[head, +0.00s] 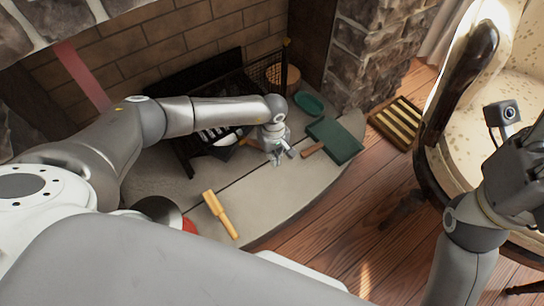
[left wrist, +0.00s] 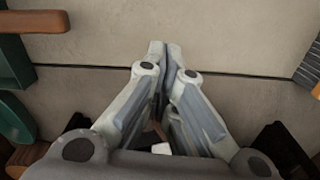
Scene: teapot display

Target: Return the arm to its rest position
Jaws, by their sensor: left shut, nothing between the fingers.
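My left gripper (head: 276,162) hangs over the pale stone hearth (head: 275,194), with its arm stretched out from the left in the head view. Its fingers are closed together with nothing between them. In the left wrist view the fingertips (left wrist: 164,46) meet above a dark seam in the stone. My right arm shows at the right edge of the head view, with its dark wrist (head: 515,180) and small camera in front of the armchair. Its fingertips cannot be made out.
A green flat piece with a wooden handle (head: 335,140) lies just right of the left gripper. A green dish (head: 308,103) sits behind it. A black grate (head: 186,90) stands behind my forearm. A yellow wooden-handled tool (head: 221,214) lies nearer. An armchair (head: 455,122) and slatted wooden piece (head: 397,123) are right.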

